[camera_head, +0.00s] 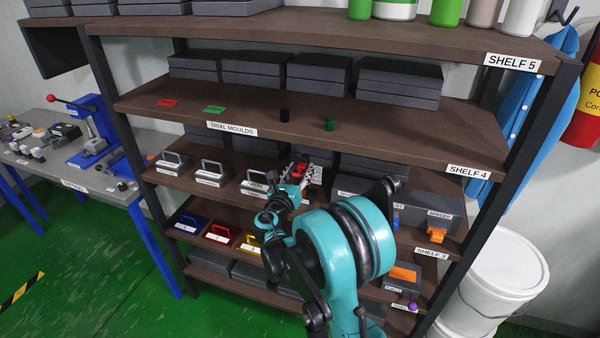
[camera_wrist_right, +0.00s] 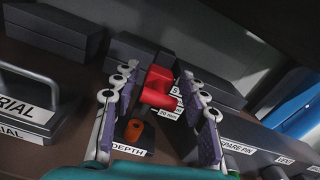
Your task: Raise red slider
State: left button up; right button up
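The red slider (camera_wrist_right: 158,94) shows in the right wrist view between the two fingertips of my right gripper (camera_wrist_right: 160,82). The fingers stand apart on either side of it, and I see no clear grip; contact at the tips is hard to judge. A label with "mm" lies just below the slider, and an orange part (camera_wrist_right: 133,129) sits nearer on a base labelled "DEPTH". In the head view the red slider (camera_head: 300,169) is small at the middle shelf, partly covered by my right gripper (camera_head: 303,176). My left gripper is not in view.
Handled blocks (camera_head: 212,172) stand left of the gripper. Dark boxes (camera_wrist_right: 210,88) lie close behind the slider. The shelf labelled SHELF 4 (camera_head: 400,152) runs above the gripper. An orange part (camera_head: 436,235) and spacer boxes are to the right.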

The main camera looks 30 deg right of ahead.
jog(key=v, duration=1.2)
jog(key=shift+s, duration=0.1)
jog(key=s+a+f+m+g+y, duration=0.1)
jog(key=s+f+m+g+y, duration=0.15)
jog(key=s+m, duration=0.35)
jog(key=s+f+m+g+y, duration=0.1)
jog(key=s+m+y, duration=0.3)
jog(key=m, duration=0.4)
jog(key=s+a+f+m+y, duration=0.3)
jog(key=s+a+m+y, duration=0.4)
jog(key=s+a+m, duration=0.5)
jog(key=shift+m+g, duration=0.45)
jog(key=shift+m, duration=0.75)
